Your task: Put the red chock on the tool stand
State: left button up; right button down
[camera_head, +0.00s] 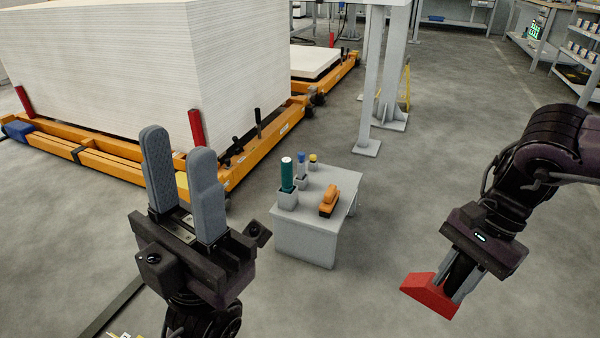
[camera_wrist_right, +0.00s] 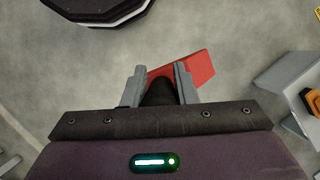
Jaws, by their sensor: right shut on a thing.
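The red chock (camera_head: 428,294) is a red wedge held in my right gripper (camera_head: 458,285), off to the right of the tool stand and apart from it. In the right wrist view the chock (camera_wrist_right: 200,68) shows between and beyond the fingers of my right gripper (camera_wrist_right: 165,82). The tool stand (camera_head: 305,243) is a small grey table in the middle of the head view. My left gripper (camera_head: 185,190) is raised at the front left, its two grey fingers apart with nothing between them. The stand's edge also shows in the right wrist view (camera_wrist_right: 288,68).
On the stand are a green cylinder (camera_head: 287,175) in a grey holder, smaller blue and yellow items, and an orange tool (camera_head: 330,200). The stand's front right top looks bare. A white sheet stack (camera_head: 100,60) on an orange frame (camera_head: 110,165) stands behind left. A grey post (camera_head: 372,80) rises behind.

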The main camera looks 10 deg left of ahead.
aim_at(339, 186)
jog(key=i+j+u, duration=0.15)
jog(key=i+u, duration=0.2)
jog(key=i, duration=0.2)
jog(key=i+u, duration=0.35)
jog(key=i, duration=0.25)
jog(key=i+j+z, duration=0.75)
jog(key=i, duration=0.15)
jog(key=i+j+z, duration=0.35)
jog(key=i+j, duration=0.05)
